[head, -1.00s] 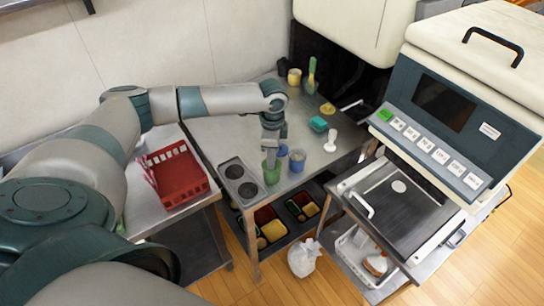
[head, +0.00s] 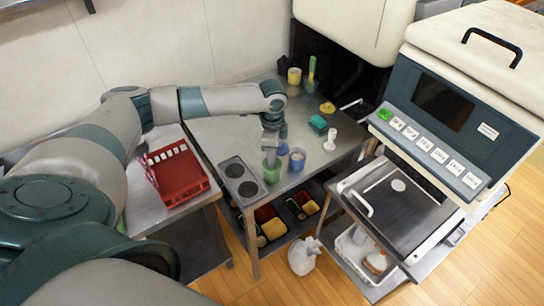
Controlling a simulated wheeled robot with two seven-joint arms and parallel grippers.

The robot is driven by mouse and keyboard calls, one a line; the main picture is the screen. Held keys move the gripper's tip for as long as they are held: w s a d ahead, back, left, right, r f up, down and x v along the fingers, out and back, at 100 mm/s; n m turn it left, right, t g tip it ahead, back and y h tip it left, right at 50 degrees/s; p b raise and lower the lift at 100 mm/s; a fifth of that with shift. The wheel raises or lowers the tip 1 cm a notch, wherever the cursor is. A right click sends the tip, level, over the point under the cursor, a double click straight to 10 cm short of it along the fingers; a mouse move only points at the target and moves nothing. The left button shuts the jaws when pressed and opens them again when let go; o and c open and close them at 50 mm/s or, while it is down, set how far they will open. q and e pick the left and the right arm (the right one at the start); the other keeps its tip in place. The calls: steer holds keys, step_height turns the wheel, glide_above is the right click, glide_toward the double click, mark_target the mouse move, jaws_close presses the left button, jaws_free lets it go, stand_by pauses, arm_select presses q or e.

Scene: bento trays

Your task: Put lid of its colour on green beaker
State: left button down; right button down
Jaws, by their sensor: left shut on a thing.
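The green beaker (head: 271,171) stands on the steel table near its front edge, right of the hob. My left gripper (head: 271,151) points down directly at the top of the green beaker. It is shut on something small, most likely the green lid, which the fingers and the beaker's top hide. I cannot tell whether the lid touches the rim. A blue beaker (head: 297,160) stands just right of the green one. A yellow lid (head: 327,108) lies further back. My right gripper is not in view.
A two-plate hob (head: 240,178) is left of the green beaker, and a red basket (head: 178,178) sits on the left counter. A teal sponge (head: 318,124), a white object (head: 331,139) and a yellow beaker (head: 294,77) stand behind. Bento trays (head: 271,228) are on the shelf below.

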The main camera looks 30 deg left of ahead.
arm_select(q)
steer(key=shift+p, duration=0.45)
stand_by(0.3)
stand_by(0.3)
steer(key=c, duration=1.1)
jaws_free()
steer(key=shift+r, duration=0.1)
steer(key=shift+r+p, duration=2.3)
steer(key=shift+p, duration=0.3)
steer(key=shift+r, duration=1.1)
steer(key=shift+c, duration=0.3)
